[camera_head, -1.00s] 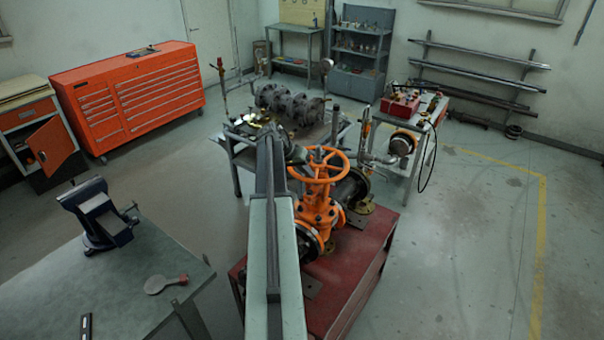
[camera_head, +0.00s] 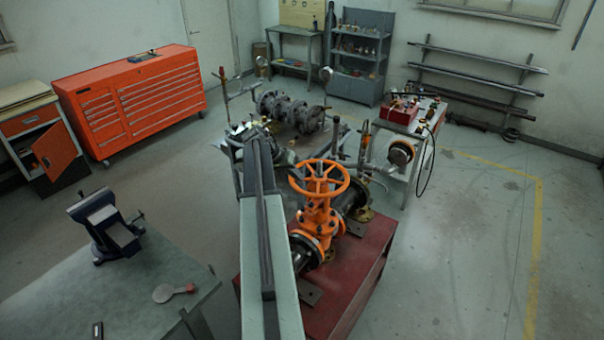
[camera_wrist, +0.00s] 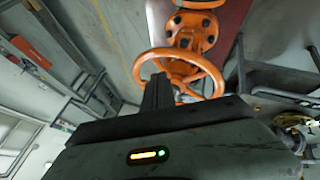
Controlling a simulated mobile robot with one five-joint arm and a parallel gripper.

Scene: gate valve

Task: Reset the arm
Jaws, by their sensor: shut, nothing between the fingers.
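The orange gate valve (camera_head: 318,220) with its spoked handwheel (camera_head: 334,187) stands upright on a red bench. My arm reaches forward just left of the valve, apart from the wheel in the head view. My gripper's fingers are hard to make out at the arm's far end there. In the wrist view my gripper (camera_wrist: 158,80) shows as a dark shut pair of fingers, empty, in front of the handwheel (camera_wrist: 213,72). The fingers overlap the wheel in that picture, and I cannot tell the gap from it.
The red bench (camera_head: 365,275) carries the valve and its pipework. A worktable (camera_head: 165,295) with a blue vise (camera_head: 105,228) is at the lower left. A table with a red box (camera_head: 399,110) stands behind right. Open floor lies at the right.

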